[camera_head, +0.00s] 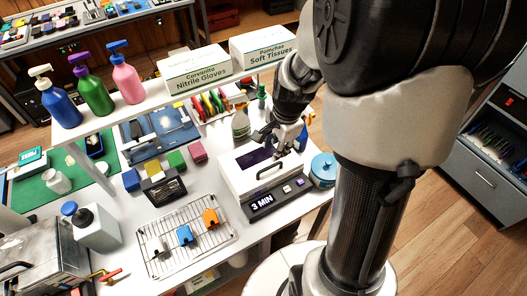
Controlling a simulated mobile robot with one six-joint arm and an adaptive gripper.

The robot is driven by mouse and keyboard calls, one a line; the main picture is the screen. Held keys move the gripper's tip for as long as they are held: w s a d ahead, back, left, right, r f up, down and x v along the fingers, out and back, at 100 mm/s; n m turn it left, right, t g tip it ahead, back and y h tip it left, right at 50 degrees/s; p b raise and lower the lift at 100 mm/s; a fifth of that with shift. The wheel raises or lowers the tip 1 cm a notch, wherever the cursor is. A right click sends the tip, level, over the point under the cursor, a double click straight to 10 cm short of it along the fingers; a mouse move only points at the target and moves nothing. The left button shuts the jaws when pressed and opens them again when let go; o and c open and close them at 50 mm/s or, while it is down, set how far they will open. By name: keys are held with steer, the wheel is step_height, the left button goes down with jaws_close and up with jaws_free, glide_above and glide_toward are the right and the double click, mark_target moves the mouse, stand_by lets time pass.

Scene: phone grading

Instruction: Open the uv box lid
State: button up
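The UV box (232,181) is a white box near the table's right end, with a dark panel at its front reading "3 MIN". Its white lid (245,170) appears shut and has a black bar handle (271,169) and a dark window. My gripper (268,147) is over the back right part of the lid, behind the handle in this view. I cannot tell whether it touches the lid. The fingers are small and dark here, so their opening is unclear.
A blue round tub (323,170) stands right of the box. A wire rack (186,236) with blue and orange pieces lies at front left.

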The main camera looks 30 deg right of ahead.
mark_target(270, 167)
steer(key=f+b, duration=0.1)
steer(key=f, duration=0.3)
steer(key=w+f+b, duration=0.1)
steer(key=f, duration=0.3)
steer(key=w+f+b, duration=0.1)
steer(key=f, duration=0.3)
steer(key=shift+w+b, duration=0.25)
steer(key=shift+b, duration=0.1)
steer(key=shift+r, duration=0.1)
jaws_close()
